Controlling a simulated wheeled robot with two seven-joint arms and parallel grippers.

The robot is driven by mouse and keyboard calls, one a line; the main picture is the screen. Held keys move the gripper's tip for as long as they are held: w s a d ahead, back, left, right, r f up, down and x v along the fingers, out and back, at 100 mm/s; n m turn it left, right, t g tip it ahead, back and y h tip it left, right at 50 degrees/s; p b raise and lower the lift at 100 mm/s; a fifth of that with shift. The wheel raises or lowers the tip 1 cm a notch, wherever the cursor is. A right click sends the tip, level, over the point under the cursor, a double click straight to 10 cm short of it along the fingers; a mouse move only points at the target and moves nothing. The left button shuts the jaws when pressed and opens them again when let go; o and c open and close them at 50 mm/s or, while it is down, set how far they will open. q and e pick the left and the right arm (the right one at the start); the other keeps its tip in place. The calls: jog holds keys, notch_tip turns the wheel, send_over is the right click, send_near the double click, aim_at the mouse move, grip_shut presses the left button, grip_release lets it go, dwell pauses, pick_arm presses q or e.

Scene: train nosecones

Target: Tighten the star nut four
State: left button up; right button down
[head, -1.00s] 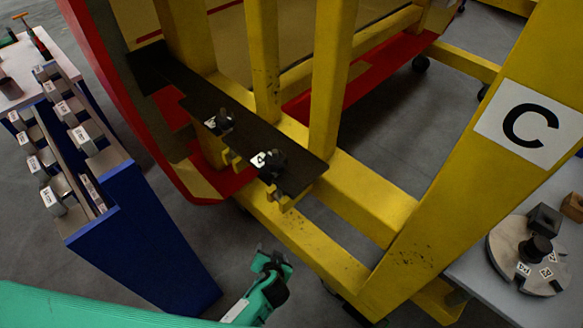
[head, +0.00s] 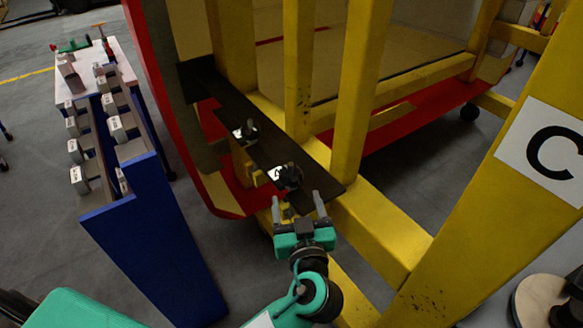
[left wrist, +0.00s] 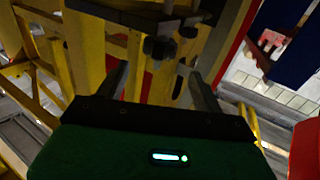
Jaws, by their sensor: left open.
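Two dark star nuts sit on the black plate (head: 205,85) fixed to the yellow frame. The nearer star nut (head: 290,176) has a white label (head: 273,172) beside it; its marking looks like a 4 but is hard to read. The farther star nut (head: 249,130) has its own white label. My left gripper (head: 297,202) is open and empty, just below the nearer nut, its fingers apart and pointing up at it. In the left wrist view a dark knob (left wrist: 160,48) shows ahead of the fingers, apart from them. My right gripper is out of view.
Yellow frame posts (head: 355,90) rise behind the plate, and a slanted beam with a C sign (head: 548,150) stands at right. A blue rack (head: 150,235) with labelled grey blocks stands at left. A round disc (head: 540,300) lies at lower right.

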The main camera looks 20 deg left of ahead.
aim_at(292, 181)
pick_arm(q)
jog(key=p+x, duration=0.1)
jog(key=x, duration=0.5)
jog(key=shift+r+p, duration=0.2)
jog(key=shift+p, duration=0.2)
jog(key=p+x, duration=0.1)
jog(key=x, duration=0.2)
jog(key=shift+w+a+f, duration=0.15)
jog(key=shift+w+a, duration=0.05)
jog(key=shift+w, duration=0.1)
jog(key=shift+w+a+f, duration=0.1)
jog(key=shift+w+a, duration=0.1)
jog(key=shift+w, duration=0.25)
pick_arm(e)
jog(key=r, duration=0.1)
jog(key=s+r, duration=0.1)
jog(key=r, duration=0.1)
pick_arm(q)
jog(key=c, duration=1)
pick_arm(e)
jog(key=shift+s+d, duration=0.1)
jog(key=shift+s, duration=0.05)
